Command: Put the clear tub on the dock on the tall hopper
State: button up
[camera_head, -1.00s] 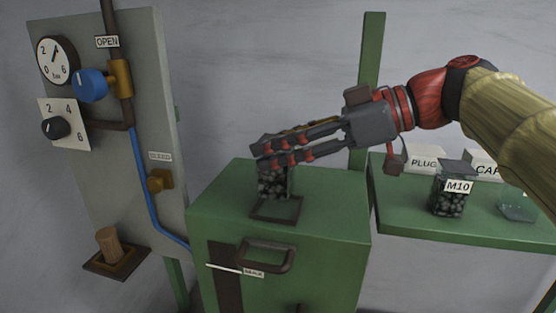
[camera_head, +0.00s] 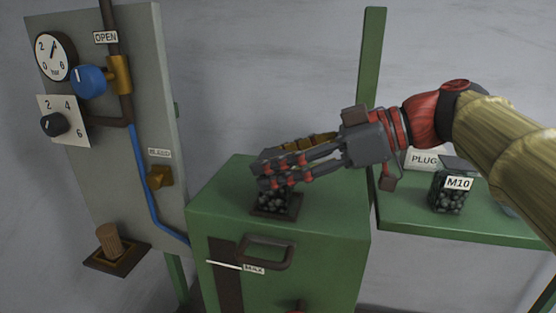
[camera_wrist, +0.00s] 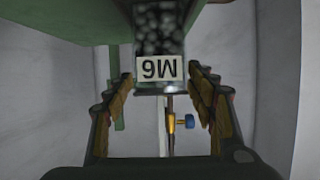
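The clear tub (camera_head: 270,201), filled with dark pieces, stands in or just over the dark square dock (camera_head: 290,214) on top of the tall green hopper (camera_head: 335,217). My gripper (camera_head: 262,172) reaches in from the right, with its fingers at the tub's upper part. The fingers hide the tub's top in the head view. I cannot tell whether its base fully rests on the dock.
A green shelf (camera_head: 410,215) at the right holds an M10 tub (camera_head: 447,193) and a PLUG box (camera_head: 424,160). A grey panel (camera_head: 75,180) at the left carries a gauge, a blue knob and a pipe. The hopper has a front handle (camera_head: 266,254).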

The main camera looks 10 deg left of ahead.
jog(key=shift+r, duration=0.15)
jog(key=shift+d+r, duration=0.15)
jog(key=shift+d, duration=0.15)
jog(key=b+v, duration=0.1)
jog(key=v, duration=1)
jog(key=shift+d+r, duration=0.1)
